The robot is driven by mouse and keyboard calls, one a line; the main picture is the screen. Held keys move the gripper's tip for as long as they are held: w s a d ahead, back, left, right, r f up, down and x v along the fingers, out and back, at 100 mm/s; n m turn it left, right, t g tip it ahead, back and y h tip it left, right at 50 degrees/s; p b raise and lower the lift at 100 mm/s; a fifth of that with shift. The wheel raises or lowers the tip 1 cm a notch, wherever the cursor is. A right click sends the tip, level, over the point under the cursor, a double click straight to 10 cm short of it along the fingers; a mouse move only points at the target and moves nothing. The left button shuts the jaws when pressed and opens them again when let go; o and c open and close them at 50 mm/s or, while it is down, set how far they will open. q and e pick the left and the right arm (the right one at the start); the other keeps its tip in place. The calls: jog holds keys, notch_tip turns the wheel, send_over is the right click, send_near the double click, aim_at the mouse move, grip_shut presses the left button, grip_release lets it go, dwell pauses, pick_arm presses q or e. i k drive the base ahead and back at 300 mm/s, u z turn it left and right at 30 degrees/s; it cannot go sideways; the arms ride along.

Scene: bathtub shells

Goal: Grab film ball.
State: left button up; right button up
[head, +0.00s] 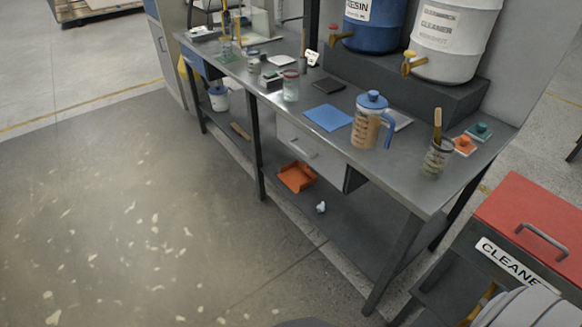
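A small white crumpled ball (321,207), which looks like the film ball, lies on the lower shelf of the metal workbench. It is to the right of an orange dustpan-like tray (297,177) and apart from it. The ball is too small to make out its material. Neither of my grippers shows in the head view.
The workbench top (395,170) holds a measuring jug (368,122), a jar with a brush (437,158), a blue sheet (328,117) and other items. Bench legs (398,257) frame the shelf. A red-topped cleaner cabinet (530,215) stands right. Open floor (130,220) lies left.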

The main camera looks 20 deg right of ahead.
aim_at(320, 209)
jog(key=i, duration=3.05)
jog(key=z, duration=3.6)
jog(key=i, duration=0.5)
jog(key=z, duration=0.1)
